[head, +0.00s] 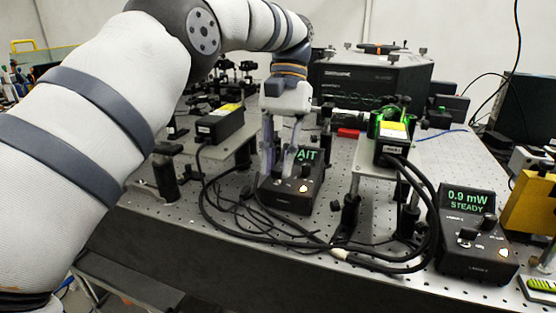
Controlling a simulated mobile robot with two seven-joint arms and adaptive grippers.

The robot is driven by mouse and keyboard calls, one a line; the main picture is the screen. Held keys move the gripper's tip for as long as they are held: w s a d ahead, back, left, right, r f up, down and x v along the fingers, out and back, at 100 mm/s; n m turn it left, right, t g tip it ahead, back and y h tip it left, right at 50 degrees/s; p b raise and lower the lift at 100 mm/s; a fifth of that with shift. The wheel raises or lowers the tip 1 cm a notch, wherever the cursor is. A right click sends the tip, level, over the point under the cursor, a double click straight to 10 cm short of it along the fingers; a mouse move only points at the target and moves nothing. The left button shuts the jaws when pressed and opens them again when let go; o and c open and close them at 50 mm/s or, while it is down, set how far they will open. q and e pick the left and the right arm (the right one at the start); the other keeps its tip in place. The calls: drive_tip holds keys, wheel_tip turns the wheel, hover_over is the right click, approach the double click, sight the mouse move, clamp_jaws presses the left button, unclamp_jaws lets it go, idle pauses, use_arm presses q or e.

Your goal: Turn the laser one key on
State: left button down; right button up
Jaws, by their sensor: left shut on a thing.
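The laser one controller (301,201) is a black box on the perforated bench, with a green display (307,155) partly hidden by my fingers; the letters "AIT" show. My left gripper (278,173) reaches down from above onto the left part of its sloped panel. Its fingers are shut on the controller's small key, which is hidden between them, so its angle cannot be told. A small lit button or lamp (304,188) shows right of the fingers. My right gripper is not in view.
A second black controller (470,262) at the right reads "0.9 mW STEADY". Black cables (340,254) loop between the boxes. A laser head with green light (391,135) stands on a raised plate at the right; another black unit (220,122) sits left. A large black instrument (370,80) is behind.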

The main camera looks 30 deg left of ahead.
use_arm(q)
drive_tip(key=shift+m, duration=0.3)
drive_tip(key=c, duration=1.5)
unclamp_jaws()
